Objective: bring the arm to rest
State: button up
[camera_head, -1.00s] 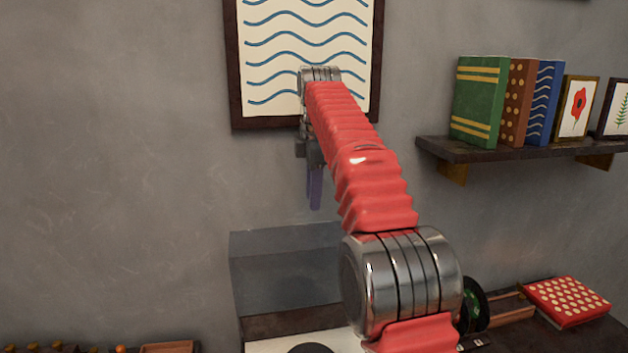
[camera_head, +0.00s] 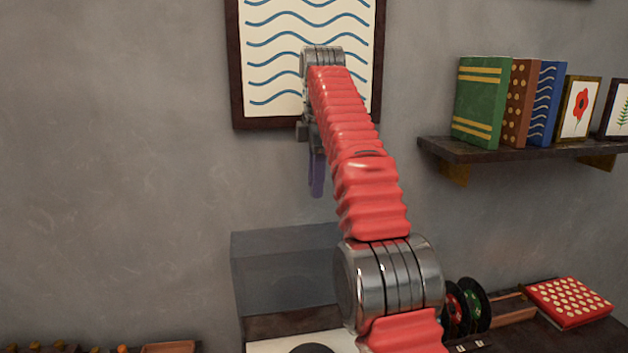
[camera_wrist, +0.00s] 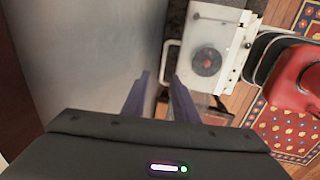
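My arm reaches up in front of the wall in the head view. My gripper (camera_head: 317,176) hangs from its end with purple fingers pointing down, in front of the wall. In the wrist view my gripper (camera_wrist: 162,80) shows two purple fingers apart, with nothing between them. It is open and empty. No teapot can be made out in either view.
A clear glass case (camera_head: 285,272) stands below my gripper. A white panel with a dark disc (camera_wrist: 206,62) lies below in the wrist view. A wave picture (camera_head: 268,60) hangs behind my arm. A shelf (camera_head: 480,151) holds books (camera_head: 482,100) and small pictures at right.

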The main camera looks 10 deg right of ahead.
jog(key=s+f+m+t, duration=0.1)
jog(key=s+m+t, duration=0.1)
jog(key=s+m, duration=1.2)
jog(key=s+f+m+t, duration=0.1)
jog(key=s+f+m, duration=0.3)
jog(key=s+f, duration=1.6)
jog(key=s, duration=0.3)
jog(key=shift+s, duration=0.4)
